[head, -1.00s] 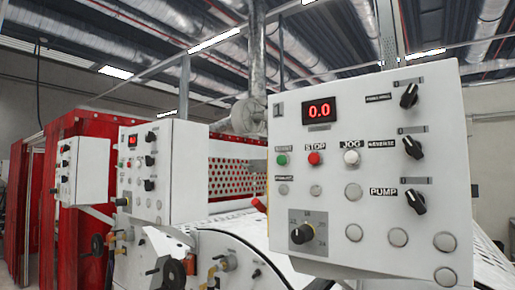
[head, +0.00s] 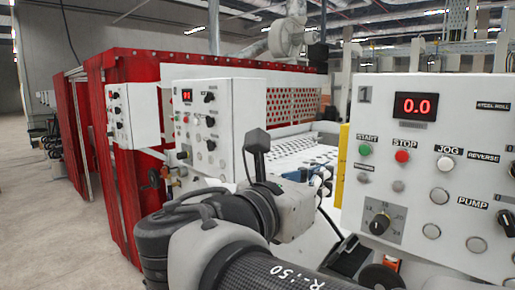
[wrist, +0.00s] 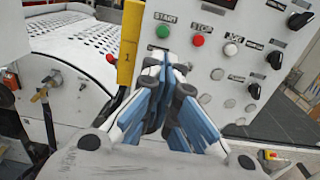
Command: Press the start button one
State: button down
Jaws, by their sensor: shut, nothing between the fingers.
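The green start button (head: 365,150) sits under a START label on the white control panel (head: 462,195) marked 1. In the wrist view the same green button (wrist: 163,31) is just beyond my fingertips, with a visible gap in the picture. My gripper (wrist: 166,62) has blue and white fingers, drawn together and empty, pointing towards the panel. In the head view my gripper (head: 324,180) is small, partly hidden by my wrist, and left of the panel. The display (head: 416,106) reads 0.0.
A red stop button (head: 402,156) and a white jog button (head: 445,164) are right of start. A yellow strip (head: 340,165) runs along the panel's left edge, close to my gripper. A perforated white roller cover (wrist: 75,38) lies left. A second panel (head: 228,120) stands farther back.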

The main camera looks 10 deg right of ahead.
jog(key=shift+d, duration=0.15)
jog(key=shift+d, duration=0.1)
jog(key=p, duration=0.2)
send_near(357, 160)
jog(key=d, duration=0.1)
jog(key=w+d+r, duration=0.1)
jog(key=d, duration=0.1)
jog(key=w+d, duration=0.1)
jog(key=d, duration=0.1)
jog(key=shift+d+r, duration=0.15)
jog(key=shift+r, duration=0.05)
